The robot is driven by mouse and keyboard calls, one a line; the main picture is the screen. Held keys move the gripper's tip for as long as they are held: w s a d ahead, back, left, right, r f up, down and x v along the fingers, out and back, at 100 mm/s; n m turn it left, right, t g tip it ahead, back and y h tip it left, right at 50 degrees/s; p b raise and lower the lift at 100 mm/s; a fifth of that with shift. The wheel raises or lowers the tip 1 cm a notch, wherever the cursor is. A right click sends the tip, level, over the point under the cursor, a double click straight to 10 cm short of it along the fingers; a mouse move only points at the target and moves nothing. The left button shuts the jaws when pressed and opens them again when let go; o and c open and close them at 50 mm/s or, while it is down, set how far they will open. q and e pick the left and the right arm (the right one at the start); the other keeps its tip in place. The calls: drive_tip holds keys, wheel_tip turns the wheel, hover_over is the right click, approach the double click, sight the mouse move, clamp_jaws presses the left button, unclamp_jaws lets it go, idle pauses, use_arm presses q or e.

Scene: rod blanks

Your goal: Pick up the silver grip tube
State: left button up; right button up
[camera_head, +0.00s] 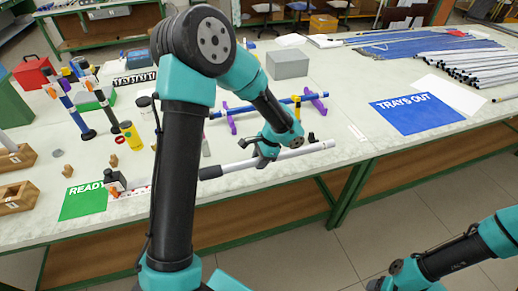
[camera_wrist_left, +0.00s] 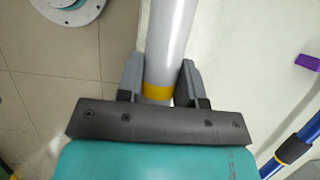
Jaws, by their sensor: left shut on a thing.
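The silver grip tube (camera_head: 305,150) lies nearly level across my left gripper (camera_head: 262,155) in the head view, near the table's front edge. Its dark end (camera_head: 210,172) points left. In the left wrist view the tube (camera_wrist_left: 170,35) runs up between the two fingers of my left gripper (camera_wrist_left: 161,75). A yellow band (camera_wrist_left: 158,91) on it shows between the fingers. The gripper is shut on the tube. Whether the tube touches the table is hard to tell. My right arm shows at the lower right of the head view, its gripper out of frame.
A blue bar on purple stands (camera_head: 310,97) lies just behind the tube. A grey box (camera_head: 288,64), a blue TRAYS OUT sheet (camera_head: 416,114) and a pile of silver rods (camera_head: 485,65) are farther back and right. A green READY sheet (camera_head: 84,203) is at left.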

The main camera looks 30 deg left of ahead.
use_arm(q)
drive_tip(key=s+d, duration=0.2)
drive_tip(key=s, duration=0.1)
drive_tip(key=s+d, duration=0.1)
drive_tip(key=shift+s+r, duration=0.3)
drive_tip(key=shift+s, duration=0.1)
drive_tip(key=shift+w, duration=0.1)
